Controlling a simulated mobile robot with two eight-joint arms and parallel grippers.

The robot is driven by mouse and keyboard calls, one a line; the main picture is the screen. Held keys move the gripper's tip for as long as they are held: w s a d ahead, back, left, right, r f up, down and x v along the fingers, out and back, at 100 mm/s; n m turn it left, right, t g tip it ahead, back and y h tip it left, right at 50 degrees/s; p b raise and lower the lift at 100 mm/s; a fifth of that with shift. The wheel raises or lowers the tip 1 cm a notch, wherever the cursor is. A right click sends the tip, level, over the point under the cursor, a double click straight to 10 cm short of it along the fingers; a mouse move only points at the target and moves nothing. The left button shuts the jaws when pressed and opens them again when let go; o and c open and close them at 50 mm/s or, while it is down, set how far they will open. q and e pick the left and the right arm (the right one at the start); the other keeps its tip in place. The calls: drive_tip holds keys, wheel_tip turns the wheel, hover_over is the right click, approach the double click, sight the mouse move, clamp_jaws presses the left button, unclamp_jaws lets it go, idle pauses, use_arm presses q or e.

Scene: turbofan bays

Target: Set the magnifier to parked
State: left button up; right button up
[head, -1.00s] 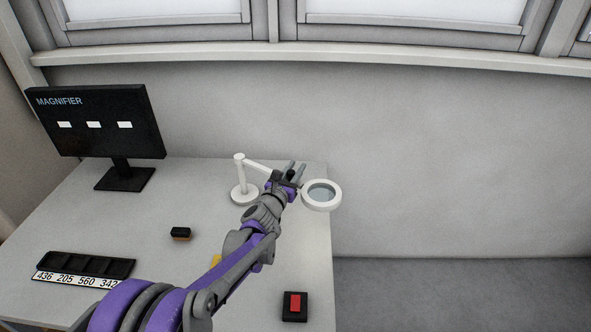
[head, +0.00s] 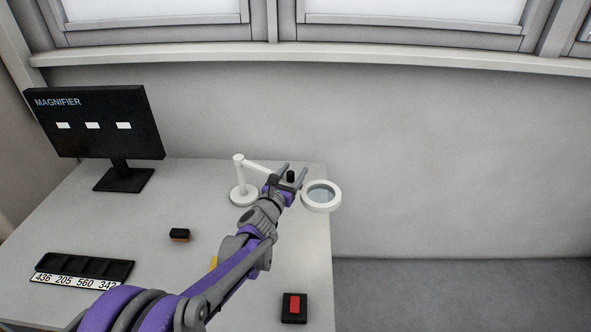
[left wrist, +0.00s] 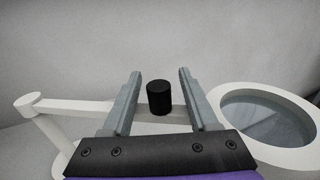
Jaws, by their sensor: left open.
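The magnifier is a white stand with a post (head: 240,172), a white arm (head: 259,167) and a round white-rimmed lens (head: 321,195) at the arm's right end. A black knob (head: 290,176) stands up on the arm; it also shows in the left wrist view (left wrist: 160,98). My left gripper (head: 293,172) is open, with one finger on each side of the knob. In the left wrist view the knob is between the fingers, with gaps on both sides. The lens hangs out over the table's right edge. My right gripper is in neither current view.
A black monitor (head: 100,122) reading MAGNIFIER with three white blocks stands at the back left. A numbered black tray (head: 82,268), a small black and orange block (head: 180,235) and a red switch (head: 294,307) on a black base are on the table. The wall stands behind.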

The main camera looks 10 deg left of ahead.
use_arm(q)
drive_tip(key=v, duration=0.9)
drive_tip(key=shift+s+b, duration=0.2)
drive_tip(key=shift+b, duration=0.1)
drive_tip(key=shift+r, duration=0.15)
drive_tip(key=s+d+r+m+g+h+p, duration=0.1)
drive_tip(key=s+d+m+g+p, duration=0.15)
drive_tip(key=s+m, duration=0.6)
drive_tip(key=s+d+r+m+g+h+p, duration=0.1)
drive_tip(key=s+d+m+g+h, duration=0.2)
drive_tip(key=s+m, duration=0.55)
drive_tip(key=s+a+f+m+g+y+p, duration=0.1)
drive_tip(key=s+a+f+m+g+y, duration=0.2)
drive_tip(key=s+a+m, duration=0.3)
drive_tip(key=s+a+f+m+g+y+p, duration=0.1)
drive_tip(key=s+a+f+m+g+y, duration=0.2)
drive_tip(key=s+m, duration=0.6)
wheel_tip(320, 180, down, 2)
drive_tip(key=s+a+y, duration=0.2)
drive_tip(key=y, duration=0.1)
drive_tip(key=shift+a+m, duration=0.4)
